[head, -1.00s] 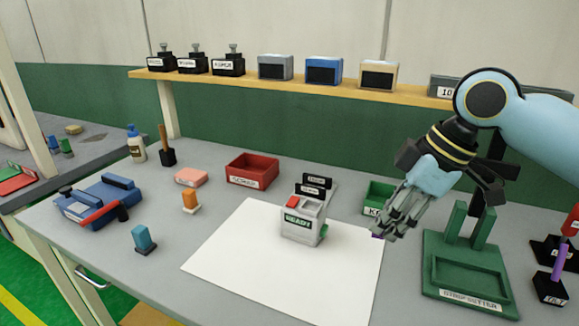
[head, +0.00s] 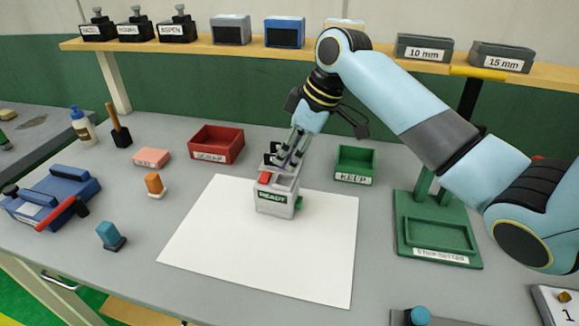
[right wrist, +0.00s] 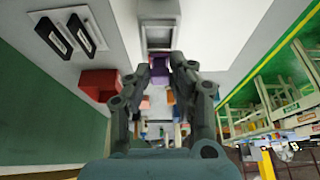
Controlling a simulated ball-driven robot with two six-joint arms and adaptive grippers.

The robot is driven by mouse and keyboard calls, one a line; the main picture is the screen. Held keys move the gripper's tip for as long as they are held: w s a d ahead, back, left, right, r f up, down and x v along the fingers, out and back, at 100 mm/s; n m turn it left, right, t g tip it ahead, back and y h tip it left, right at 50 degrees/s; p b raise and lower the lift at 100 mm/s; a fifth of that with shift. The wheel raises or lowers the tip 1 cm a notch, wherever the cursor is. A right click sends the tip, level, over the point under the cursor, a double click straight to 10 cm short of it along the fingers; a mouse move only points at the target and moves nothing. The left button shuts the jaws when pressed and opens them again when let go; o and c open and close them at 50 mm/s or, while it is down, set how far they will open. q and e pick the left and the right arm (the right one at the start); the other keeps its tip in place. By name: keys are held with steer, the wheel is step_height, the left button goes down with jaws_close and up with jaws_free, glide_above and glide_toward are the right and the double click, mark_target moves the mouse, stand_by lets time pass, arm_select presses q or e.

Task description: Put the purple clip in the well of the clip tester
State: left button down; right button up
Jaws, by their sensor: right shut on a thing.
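The clip tester (head: 272,204), a light grey box with a red button and a "READY" label, stands on a white sheet. My right gripper (head: 284,163) is over the top of the tester, pointing down. In the right wrist view my right gripper (right wrist: 159,66) is shut on the purple clip (right wrist: 159,69). In that view the clip is close to the tester's pale rectangular well (right wrist: 160,35); I cannot tell whether it touches. In the head view the clip is hidden by the fingers and tester. My left gripper is not in view.
A red bin (head: 217,144) stands behind left and a green "KEEP" bin (head: 355,165) behind right. A green stand (head: 438,235) is at the right. Orange (head: 155,185) and blue (head: 111,236) clips stand at the left. The white sheet (head: 270,255) is clear in front.

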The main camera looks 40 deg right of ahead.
mark_target(285, 184)
step_height(285, 184, down, 4)
steer(key=shift+f+p, duration=0.1)
steer(key=shift+p, duration=0.2)
steer(key=shift+f, duration=0.1)
steer(key=shift+s+f, duration=0.15)
steer(key=shift+f, duration=0.05)
steer(key=shift+c, duration=0.3)
steer(key=o, duration=0.6)
steer(key=shift+a+f, duration=0.1)
steer(key=shift+f, duration=0.05)
steer(key=shift+o, duration=1)
steer(key=shift+f, duration=0.1)
steer(key=b+v, duration=0.1)
steer(key=v, duration=1.2)
steer(key=shift+w, duration=0.35)
